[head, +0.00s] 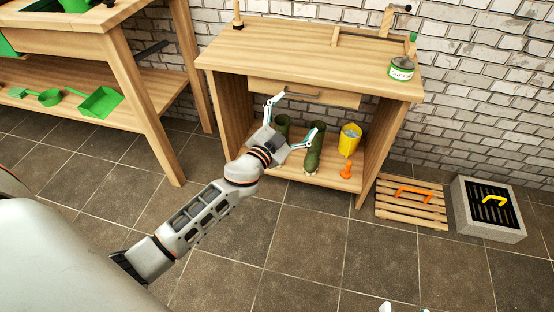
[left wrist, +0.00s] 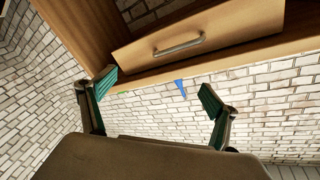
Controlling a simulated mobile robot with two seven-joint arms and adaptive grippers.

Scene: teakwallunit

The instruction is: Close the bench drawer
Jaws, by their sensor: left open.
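The wooden bench (head: 240,50) stands against the brick wall in the head view. Its drawer (head: 340,98) is under the top, with a metal handle (head: 302,94) on its front. The drawer front (left wrist: 240,25) and handle (left wrist: 180,45) also show in the left wrist view. How far the drawer stands out is hard to tell. My left gripper (head: 294,119) is open and empty in front of the bench, just below the drawer. Its spread fingers (left wrist: 155,88) show apart from the drawer front in the wrist view. Small pale tips at the head view's bottom edge may be my right gripper.
The bench's lower shelf holds green boots (head: 314,148), a yellow bucket (head: 349,140) and an orange object (head: 346,169). A can (head: 401,69) stands on top. Another wooden table (head: 140,100) is at left. A slatted rack (head: 411,203) and grey crate (head: 487,209) lie at right. The front floor is clear.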

